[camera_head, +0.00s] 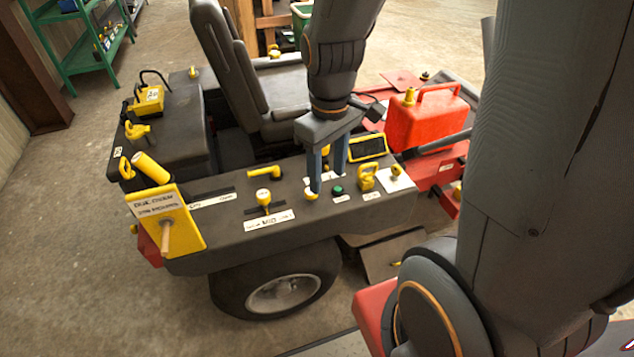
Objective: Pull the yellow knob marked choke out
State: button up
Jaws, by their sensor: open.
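My gripper (328,181) points down over the dark side console (225,226), its two blue-grey fingers apart with nothing seen held between them. A small yellow knob (311,194) shows at the tip of the left finger; I cannot tell whether they touch. Another yellow piece (326,150) shows behind the fingers, partly hidden by them. A pale label (320,180) lies by the fingertips, partly covered. The small labels are too blurred to read, so I cannot tell which knob is marked choke.
A green button (338,190) and a yellow looped handle (368,178) are right of the fingers. A yellow lever (264,198) and a yellow bent handle (265,173) are left. A dark yellow-framed screen (368,148), red can (424,121) and seat (232,60) stand behind.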

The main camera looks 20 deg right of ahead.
aim_at(311, 195)
jog(key=w+f+n, duration=0.2)
jog(key=w+n, duration=0.1)
jog(key=n, duration=0.1)
jog(key=w+f+n, duration=0.3)
jog(key=w+n, duration=0.1)
jog(key=w+f+n, duration=0.3)
jog(key=w+n, duration=0.1)
jog(key=shift+w+d+f+n, duration=0.1)
jog(key=shift+w+f+n, duration=0.15)
jog(key=shift+n, duration=0.05)
jog(key=shift+w+f, duration=0.1)
jog(key=shift+f, duration=3.85)
